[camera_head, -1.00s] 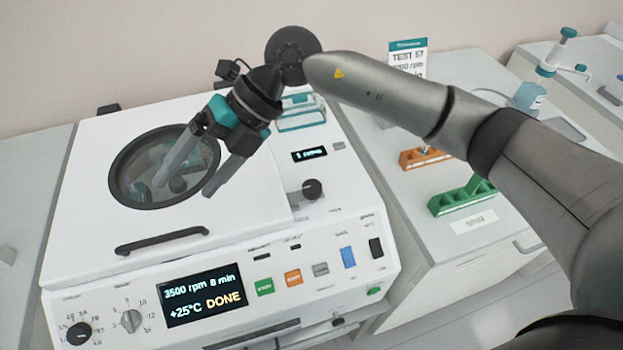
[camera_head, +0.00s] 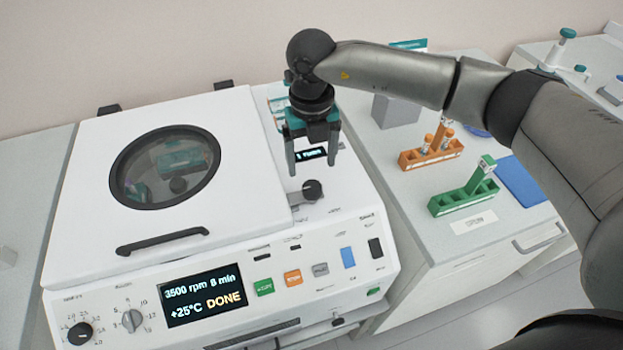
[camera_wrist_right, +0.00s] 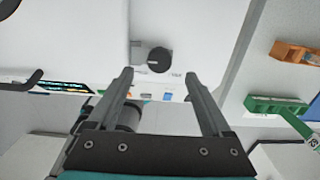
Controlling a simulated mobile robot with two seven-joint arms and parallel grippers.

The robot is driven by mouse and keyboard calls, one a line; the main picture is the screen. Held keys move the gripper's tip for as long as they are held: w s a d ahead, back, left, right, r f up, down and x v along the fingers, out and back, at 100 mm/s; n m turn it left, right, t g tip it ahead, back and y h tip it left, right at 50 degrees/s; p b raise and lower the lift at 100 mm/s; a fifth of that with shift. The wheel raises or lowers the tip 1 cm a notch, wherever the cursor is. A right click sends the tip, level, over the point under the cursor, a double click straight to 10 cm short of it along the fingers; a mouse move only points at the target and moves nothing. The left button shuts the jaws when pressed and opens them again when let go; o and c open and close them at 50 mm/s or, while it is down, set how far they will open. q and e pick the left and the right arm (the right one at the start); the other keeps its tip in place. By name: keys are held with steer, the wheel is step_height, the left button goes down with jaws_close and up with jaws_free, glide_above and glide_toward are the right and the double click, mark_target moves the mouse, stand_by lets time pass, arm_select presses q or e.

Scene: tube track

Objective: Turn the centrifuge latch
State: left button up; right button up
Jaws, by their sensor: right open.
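The white centrifuge (camera_head: 90,225) stands on the bench with its lid closed and a round window (camera_head: 165,167) in the lid. The latch (camera_head: 312,190) is a black round knob on the top, right of the lid's front right corner. It also shows in the right wrist view (camera_wrist_right: 159,60), beyond the fingertips. My right gripper (camera_head: 310,172) is open and empty, pointing down just above and behind the latch, apart from it. In the right wrist view its two fingers (camera_wrist_right: 160,80) stand apart with the latch between their lines. My left gripper is not in view.
A black lid handle (camera_head: 162,240) lies along the lid's front. The front panel display (camera_head: 203,294) reads 3500 rpm 8 min, +25°C DONE. A blue pad (camera_head: 525,182) lies beyond the green rack.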

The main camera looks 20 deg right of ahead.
mark_target(311, 185)
step_height(311, 185, down, 7)
steer(key=shift+r, duration=0.1)
stand_by(0.3)
jaws_close()
stand_by(0.5)
